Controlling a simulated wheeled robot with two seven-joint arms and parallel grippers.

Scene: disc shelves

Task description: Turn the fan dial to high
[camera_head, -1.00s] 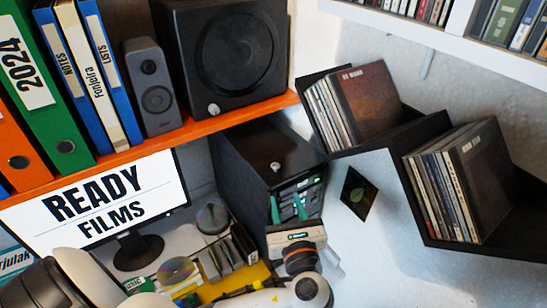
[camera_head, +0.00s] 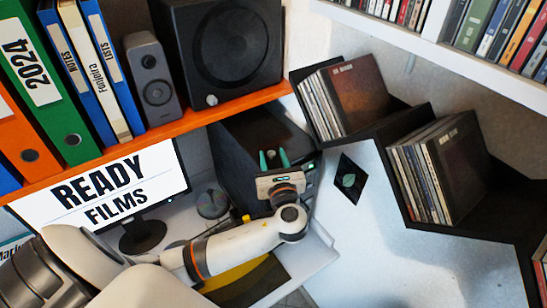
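A black computer-like case (camera_head: 236,143) stands under the orange shelf, right of the monitor. A small silver knob showed on its upper face earlier and may be the fan dial; it is not clearly visible now, and my gripper is in front of that area. My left gripper (camera_head: 274,160) has two green fingers standing apart, pointing up and away at the case. I see nothing held between them, and I cannot tell whether they touch the case. My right gripper is not in view.
The orange shelf (camera_head: 150,138) holds binders, a small speaker (camera_head: 153,80) and a large black speaker (camera_head: 226,50) with its own silver knob (camera_head: 212,100). A monitor (camera_head: 100,190) stands left. Black zigzag shelves (camera_head: 398,128) with discs are on the right.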

